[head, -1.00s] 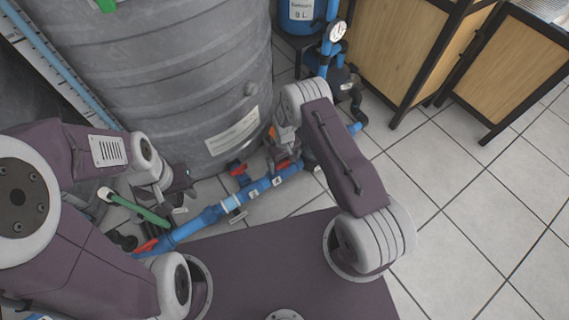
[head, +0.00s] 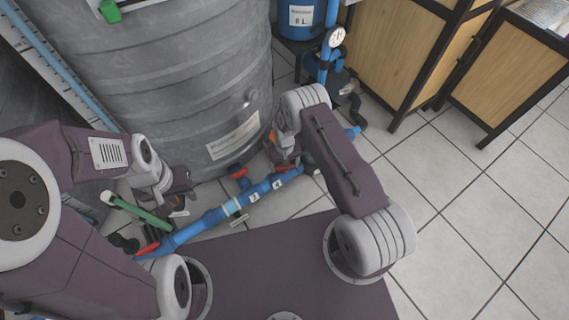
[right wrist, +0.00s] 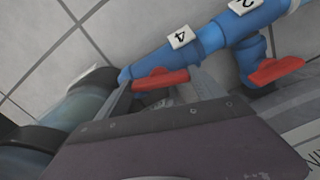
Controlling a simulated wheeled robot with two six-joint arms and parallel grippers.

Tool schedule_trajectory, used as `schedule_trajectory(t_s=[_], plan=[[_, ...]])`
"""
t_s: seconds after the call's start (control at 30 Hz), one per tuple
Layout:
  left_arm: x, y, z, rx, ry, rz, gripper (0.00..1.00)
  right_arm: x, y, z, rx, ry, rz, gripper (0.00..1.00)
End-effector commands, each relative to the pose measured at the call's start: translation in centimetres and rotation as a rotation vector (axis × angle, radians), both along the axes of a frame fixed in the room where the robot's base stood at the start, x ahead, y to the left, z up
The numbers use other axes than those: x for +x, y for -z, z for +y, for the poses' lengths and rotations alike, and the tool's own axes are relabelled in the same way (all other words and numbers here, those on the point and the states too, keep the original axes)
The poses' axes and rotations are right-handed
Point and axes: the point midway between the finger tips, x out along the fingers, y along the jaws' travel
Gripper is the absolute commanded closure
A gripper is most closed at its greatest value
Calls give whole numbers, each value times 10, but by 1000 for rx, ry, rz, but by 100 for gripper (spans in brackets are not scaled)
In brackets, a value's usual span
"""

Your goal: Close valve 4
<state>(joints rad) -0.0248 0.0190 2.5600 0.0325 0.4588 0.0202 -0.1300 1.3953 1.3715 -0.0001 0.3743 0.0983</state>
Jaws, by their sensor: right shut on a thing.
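Valve 4's red handle (right wrist: 160,80) sits on the blue pipe (right wrist: 150,62) beside a white tag reading 4 (right wrist: 180,38) in the right wrist view. My right gripper (right wrist: 160,84) has a finger at each end of this handle and is shut on it. In the head view my right gripper (head: 285,158) is low at the pipe's far end, partly hidden by its own wrist, near the number tag (head: 278,184). My left gripper (head: 179,190) hangs near the tank's base, apart from valve 4; its jaws are too small to read.
Another red handle (right wrist: 275,70) is on a branch near a tag reading 2 (right wrist: 243,6). A large grey tank (head: 165,80) stands behind the pipe. A red handle (head: 147,248) and a green bar (head: 140,212) lie near my left arm. Tiled floor (head: 480,200) is clear at right.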

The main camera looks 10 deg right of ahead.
Motion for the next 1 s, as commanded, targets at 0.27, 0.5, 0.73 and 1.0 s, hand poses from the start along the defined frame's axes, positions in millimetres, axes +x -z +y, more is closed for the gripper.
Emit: schedule_trajectory(t_s=[0.27, 0.5, 0.73, 1.0], plan=[[0, -11, 0, 0, 0, 0, 64, 0, -2, 0, 0, 263, 1, 62], [0, -16, 0, 0, 0, 0, 64, 0, -1, 0, 0, 491, 1, 62], [0, -20, 0, 0, 0, 0, 64, 0, -1, 0, 0, 709, 1, 62], [0, -23, 0, 0, 0, 0, 64, 0, -1, 0, 0, 951, 1, 62]])
